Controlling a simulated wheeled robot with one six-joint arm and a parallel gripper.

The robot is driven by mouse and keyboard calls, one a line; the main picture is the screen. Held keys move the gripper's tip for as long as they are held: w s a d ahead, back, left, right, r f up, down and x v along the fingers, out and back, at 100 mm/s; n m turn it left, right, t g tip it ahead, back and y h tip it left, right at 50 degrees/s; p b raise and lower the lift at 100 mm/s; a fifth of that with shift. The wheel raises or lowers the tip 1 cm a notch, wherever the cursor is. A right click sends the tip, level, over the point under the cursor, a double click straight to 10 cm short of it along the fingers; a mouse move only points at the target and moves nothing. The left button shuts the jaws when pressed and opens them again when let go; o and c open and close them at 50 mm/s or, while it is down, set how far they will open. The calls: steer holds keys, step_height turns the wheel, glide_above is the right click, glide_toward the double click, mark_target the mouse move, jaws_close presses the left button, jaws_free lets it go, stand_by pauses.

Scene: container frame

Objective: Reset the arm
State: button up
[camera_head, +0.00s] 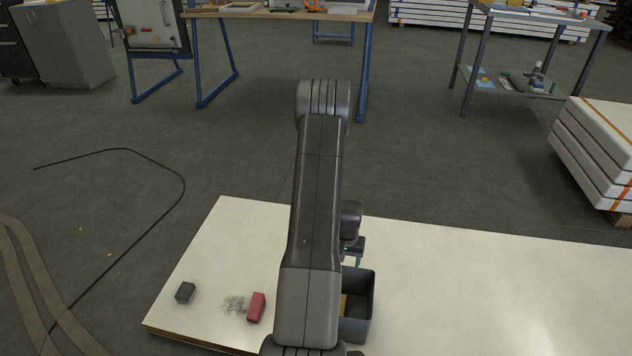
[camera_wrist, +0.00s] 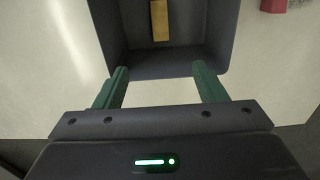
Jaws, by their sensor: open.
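My gripper (camera_wrist: 160,88) is open, with its two green fingers spread apart and nothing between them in the wrist view. It is over the near edge of a dark open bin (camera_wrist: 165,66). In the head view my arm runs up the middle of the picture and hides part of the bin (camera_head: 359,318) and most of the gripper. A yellow-brown block (camera_wrist: 160,20) lies inside the bin, apart from the fingers.
The bin stands on a white panel (camera_head: 480,290). Left of my arm are a red block (camera_head: 256,307), a grey smudge (camera_head: 234,304) and a dark block (camera_head: 185,292). The panel's right side is clear. A stack of panels (camera_head: 597,150) and a grey table (camera_head: 545,18) stand farther right.

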step_height(320, 180, down, 9)
steer(key=b, duration=0.1)
steer(key=shift+r, duration=0.15)
stand_by(0.5)
